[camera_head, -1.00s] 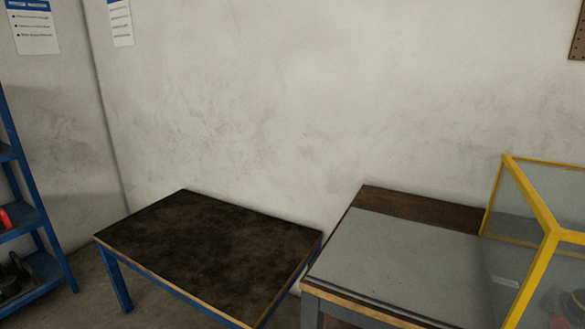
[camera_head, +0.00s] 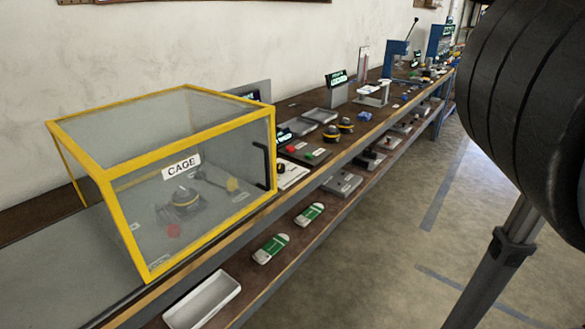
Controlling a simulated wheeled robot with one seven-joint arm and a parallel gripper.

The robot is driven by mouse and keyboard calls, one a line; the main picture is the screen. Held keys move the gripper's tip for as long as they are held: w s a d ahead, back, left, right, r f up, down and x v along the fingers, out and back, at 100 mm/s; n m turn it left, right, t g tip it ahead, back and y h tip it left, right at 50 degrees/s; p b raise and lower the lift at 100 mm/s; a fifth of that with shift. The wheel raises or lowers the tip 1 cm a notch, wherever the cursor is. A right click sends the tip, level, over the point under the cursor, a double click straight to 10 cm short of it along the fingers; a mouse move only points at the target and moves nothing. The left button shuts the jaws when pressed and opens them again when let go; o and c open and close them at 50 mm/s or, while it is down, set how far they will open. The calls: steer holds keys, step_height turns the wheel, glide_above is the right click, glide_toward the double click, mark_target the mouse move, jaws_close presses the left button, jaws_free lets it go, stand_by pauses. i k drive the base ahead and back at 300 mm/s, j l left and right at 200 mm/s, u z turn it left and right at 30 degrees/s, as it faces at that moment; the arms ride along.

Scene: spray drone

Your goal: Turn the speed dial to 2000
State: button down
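I cannot make out a speed dial or a 2000 mark at this size. A dark control panel (camera_head: 322,158) with a red and a green button lies on the bench just right of the cage. Beside it is a pale box (camera_head: 291,178) with a small dark knob-like part; its markings are too small to read. Small lit displays stand behind, including one with green text (camera_head: 338,77). My gripper is not in view; a large dark rounded part of my own body fills the upper right.
A yellow-framed clear cage (camera_head: 190,142) stands on the bench's left, with a dark device (camera_head: 183,201) inside. The long bench runs to the far right, crowded with small items. A white tray (camera_head: 203,301) and green-white packs (camera_head: 271,249) sit on its lower shelf. Floor (camera_head: 385,240) is clear.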

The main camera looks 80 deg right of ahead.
mark_target(280, 167)
steer(key=z, duration=1.55)
steer(key=i+l, duration=0.1)
steer(key=l, duration=0.25)
steer(key=i+l, duration=0.15)
steer(key=l, duration=0.2)
steer(key=i+l, duration=0.1)
steer(key=l, duration=0.25)
